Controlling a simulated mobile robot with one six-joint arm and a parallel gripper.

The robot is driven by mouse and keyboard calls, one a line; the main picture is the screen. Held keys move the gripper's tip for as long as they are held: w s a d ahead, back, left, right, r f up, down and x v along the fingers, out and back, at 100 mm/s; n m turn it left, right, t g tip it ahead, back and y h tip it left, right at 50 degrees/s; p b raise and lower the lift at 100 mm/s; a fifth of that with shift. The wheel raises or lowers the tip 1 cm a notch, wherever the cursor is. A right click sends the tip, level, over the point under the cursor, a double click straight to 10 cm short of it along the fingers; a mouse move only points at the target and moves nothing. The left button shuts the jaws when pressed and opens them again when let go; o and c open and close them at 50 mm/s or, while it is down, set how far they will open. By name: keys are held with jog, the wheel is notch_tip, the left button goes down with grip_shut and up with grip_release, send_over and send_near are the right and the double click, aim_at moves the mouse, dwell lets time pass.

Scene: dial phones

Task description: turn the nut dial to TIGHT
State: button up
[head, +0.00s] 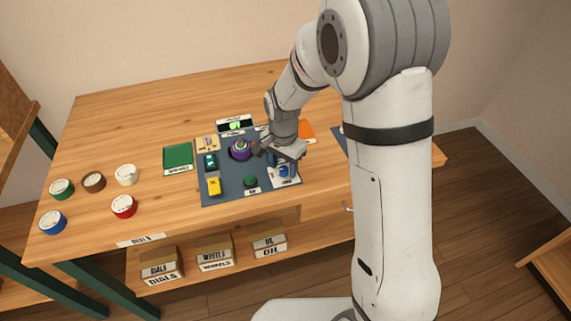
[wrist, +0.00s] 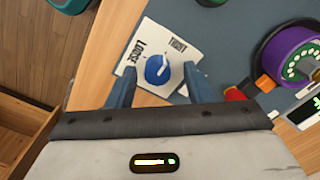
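The nut dial is a blue round knob (wrist: 158,69) on a white plate (wrist: 181,33) marked LOOSE and TIGHT. LOOSE reads on the left and TIGHT at the upper right in the wrist view. A short white mark shows on the knob, but its exact setting is hard to read. The dial also shows in the head view (head: 285,171), partly hidden by my gripper (head: 281,152). In the wrist view my gripper (wrist: 158,87) is open, with one blue finger on each side of the knob and gaps between. I cannot tell the height of the fingertips over the plate.
A purple dial device (head: 240,149) stands close by on the grey mat (head: 232,188), with a green-lit display (head: 236,125) behind it. A dark green knob (head: 250,181) and a yellow item (head: 214,186) are nearby. Several loose dials lie at the table's left.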

aim_at(283, 168)
jog(key=shift+r, duration=3.85)
jog(key=shift+s+d+r, duration=0.1)
jog(key=s+d+r+n+t+p, duration=0.1)
jog(key=s+d+r+n, duration=0.2)
jog(key=s+d+r, duration=0.2)
jog(key=s+d+r+n+t+p, duration=0.1)
jog(key=s+d+r+n, duration=0.3)
jog(key=s+d, duration=0.5)
jog(key=s+r, duration=0.1)
jog(key=s, duration=0.4)
jog(key=shift+s+d+t, duration=0.2)
jog(key=shift+d+t, duration=0.1)
jog(key=shift+d, duration=0.1)
jog(key=shift+r, duration=0.1)
